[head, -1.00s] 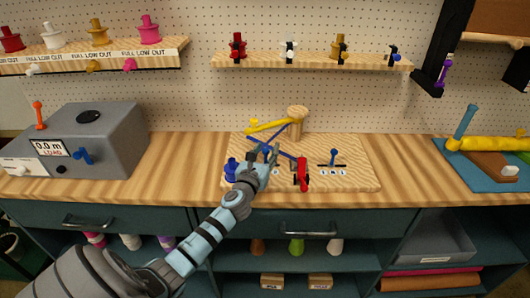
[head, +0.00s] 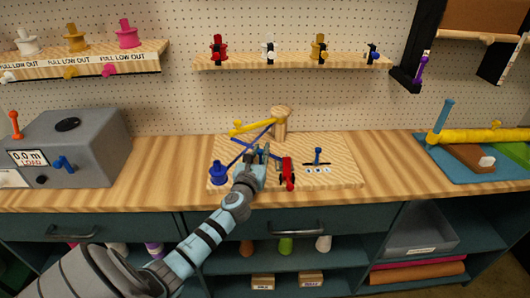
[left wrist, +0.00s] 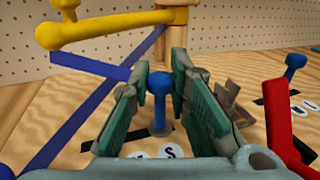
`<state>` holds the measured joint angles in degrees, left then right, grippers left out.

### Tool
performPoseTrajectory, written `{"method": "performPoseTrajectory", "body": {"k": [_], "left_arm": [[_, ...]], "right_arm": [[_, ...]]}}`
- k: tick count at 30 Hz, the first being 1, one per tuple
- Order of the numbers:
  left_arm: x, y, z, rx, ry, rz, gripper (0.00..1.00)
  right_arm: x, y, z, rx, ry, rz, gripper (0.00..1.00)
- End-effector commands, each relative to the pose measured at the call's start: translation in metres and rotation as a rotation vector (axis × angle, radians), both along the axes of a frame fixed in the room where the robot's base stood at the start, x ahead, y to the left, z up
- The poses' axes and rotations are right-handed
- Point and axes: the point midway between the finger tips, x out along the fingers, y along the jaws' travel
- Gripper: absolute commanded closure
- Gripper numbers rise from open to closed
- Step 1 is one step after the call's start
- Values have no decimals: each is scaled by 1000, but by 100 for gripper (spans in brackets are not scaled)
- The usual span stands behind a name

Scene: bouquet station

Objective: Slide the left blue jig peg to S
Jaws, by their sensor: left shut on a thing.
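The left blue jig peg (left wrist: 160,88) is a round-headed upright peg in a dark slot of the wooden jig board, seen in the left wrist view. An S label (left wrist: 168,152) lies just in front of its foot. My left gripper (head: 259,154) reaches over the board in the head view. Its two green-padded fingers stand on either side of the peg in the left wrist view (left wrist: 162,100) and are shut on it. In the head view the gripper mostly hides this peg and its labels. My right gripper is not in view.
A second blue peg (head: 318,154) stands to the right, beyond a red lever (head: 287,174). A blue spool (head: 218,173) sits left. A blue ribbon runs to a wooden post (head: 280,122) with a yellow arm (head: 250,126). A grey load box (head: 85,145) stands farther left.

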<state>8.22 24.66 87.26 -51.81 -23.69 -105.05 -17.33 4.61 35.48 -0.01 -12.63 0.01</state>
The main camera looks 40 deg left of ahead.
Motion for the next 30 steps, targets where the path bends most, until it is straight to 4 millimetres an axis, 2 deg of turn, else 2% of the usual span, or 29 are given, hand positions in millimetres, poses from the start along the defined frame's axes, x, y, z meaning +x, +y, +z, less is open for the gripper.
{"method": "performPoseTrajectory", "body": {"k": [6,7,10,11,19,22,26,30], "left_arm": [[0,-2,1,-4,-6,-7,100],[0,-2,1,-4,-5,-7,80],[0,-2,1,-4,-5,-7,64],[-1,-1,1,-4,-5,-6,62],[-1,-1,1,-3,-5,-5,62],[-9,-4,0,-3,-3,-6,62],[-34,-16,-1,-2,-2,-7,62],[-71,-32,0,-3,-1,-7,62]], "right_arm": [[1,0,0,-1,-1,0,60],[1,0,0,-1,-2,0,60],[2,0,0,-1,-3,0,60],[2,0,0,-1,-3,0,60],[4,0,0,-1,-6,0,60],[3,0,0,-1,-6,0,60],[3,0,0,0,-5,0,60],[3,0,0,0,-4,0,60]]}}
